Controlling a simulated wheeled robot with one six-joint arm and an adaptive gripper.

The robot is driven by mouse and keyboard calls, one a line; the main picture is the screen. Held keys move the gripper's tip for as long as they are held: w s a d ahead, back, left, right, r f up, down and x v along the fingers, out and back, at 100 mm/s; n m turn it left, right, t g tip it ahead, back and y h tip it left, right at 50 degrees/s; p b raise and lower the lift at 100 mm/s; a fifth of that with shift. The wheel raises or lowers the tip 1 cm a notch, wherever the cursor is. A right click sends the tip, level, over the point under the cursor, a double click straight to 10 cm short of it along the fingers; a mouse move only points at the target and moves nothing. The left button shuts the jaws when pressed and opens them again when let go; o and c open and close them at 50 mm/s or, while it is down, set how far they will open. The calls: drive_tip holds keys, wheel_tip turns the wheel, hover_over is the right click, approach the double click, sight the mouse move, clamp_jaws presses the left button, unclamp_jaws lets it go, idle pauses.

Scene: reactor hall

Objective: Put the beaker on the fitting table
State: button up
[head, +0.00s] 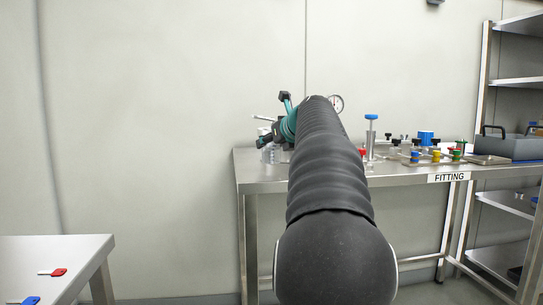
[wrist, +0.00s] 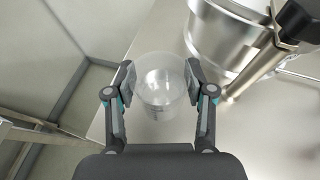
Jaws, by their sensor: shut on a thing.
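The clear glass beaker (wrist: 160,88) is between my two fingers in the wrist view, with the pads against its sides. My gripper (wrist: 160,74) is shut on it. In the head view my gripper (head: 268,138) is at the left end of the fitting table (head: 405,178), a steel table with a FITTING label. The beaker shows faintly under it (head: 271,155). The beaker looks upright over the table top; I cannot tell whether its base touches it. My arm hides the middle of the table.
In the wrist view a shiny metal vessel (wrist: 222,40) stands close right of the beaker. Valves with coloured knobs (head: 436,156) and a grey toolbox (head: 510,146) are farther right. Another table with a red-handled key (head: 56,272) is at lower left.

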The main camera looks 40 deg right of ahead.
sight(276, 151)
drive_tip(key=shift+f+b, duration=0.45)
drive_tip(key=shift+f, duration=0.95)
drive_tip(key=shift+f, duration=0.15)
drive_tip(key=o, duration=1.2)
drive_tip(key=shift+o, duration=0.2)
